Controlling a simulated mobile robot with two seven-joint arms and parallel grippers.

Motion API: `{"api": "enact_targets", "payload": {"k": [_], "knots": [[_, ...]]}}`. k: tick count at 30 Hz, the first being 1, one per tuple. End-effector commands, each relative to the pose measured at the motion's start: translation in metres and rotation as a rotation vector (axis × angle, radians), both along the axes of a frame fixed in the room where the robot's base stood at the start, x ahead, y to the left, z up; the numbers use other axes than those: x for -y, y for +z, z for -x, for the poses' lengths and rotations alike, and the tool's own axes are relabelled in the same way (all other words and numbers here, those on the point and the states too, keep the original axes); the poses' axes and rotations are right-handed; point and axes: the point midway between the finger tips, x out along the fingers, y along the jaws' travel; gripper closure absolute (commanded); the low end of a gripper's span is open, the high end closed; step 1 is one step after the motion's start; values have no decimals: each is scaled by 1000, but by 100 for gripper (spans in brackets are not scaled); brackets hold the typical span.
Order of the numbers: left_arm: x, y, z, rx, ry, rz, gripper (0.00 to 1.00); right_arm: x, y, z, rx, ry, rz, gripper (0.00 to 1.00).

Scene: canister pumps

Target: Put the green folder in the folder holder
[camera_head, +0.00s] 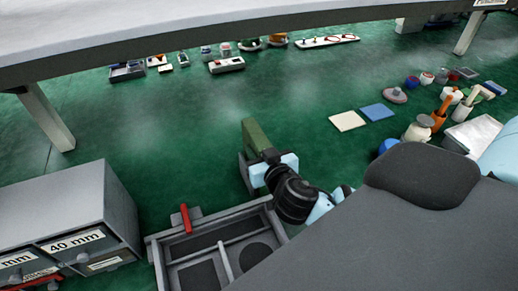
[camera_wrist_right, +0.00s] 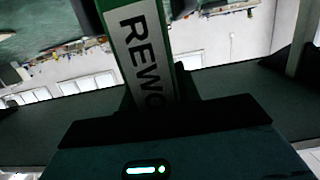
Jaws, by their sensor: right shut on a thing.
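The green folder (camera_head: 257,137) stands up from my right gripper (camera_head: 267,160) in the head view, tilted a little. The gripper is shut on it. In the right wrist view, the folder (camera_wrist_right: 137,45) rises between the dark fingers and shows a white label with black letters starting "REWO". A grey upright part (camera_head: 245,175), which looks like the folder holder, stands just below and left of the folder. My gripper and wrist hide much of it, and I cannot tell whether the folder's lower edge is inside it. My left gripper is not in view.
A grey compartment tray (camera_head: 200,262) with a red-handled item (camera_head: 186,218) lies just below. A grey drawer cabinet (camera_head: 75,215) stands at left. Jars and tools (camera_head: 440,110) crowd the right. Yellow (camera_head: 347,121) and blue squares (camera_head: 377,112) lie beyond the gripper; green surface between is clear.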

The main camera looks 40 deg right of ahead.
Motion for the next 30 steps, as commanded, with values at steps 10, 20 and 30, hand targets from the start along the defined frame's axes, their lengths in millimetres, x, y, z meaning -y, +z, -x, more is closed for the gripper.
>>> {"api": "enact_targets", "payload": {"k": [10, 20, 30], "knots": [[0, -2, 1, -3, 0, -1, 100, 0, -3, 0, 0, -1, 0, 46], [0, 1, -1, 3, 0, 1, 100, 0, 2, 0, 3, 0, 1, 46], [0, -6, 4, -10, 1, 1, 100, -13, 8, 50, -5, 2, -5, 46]]}}
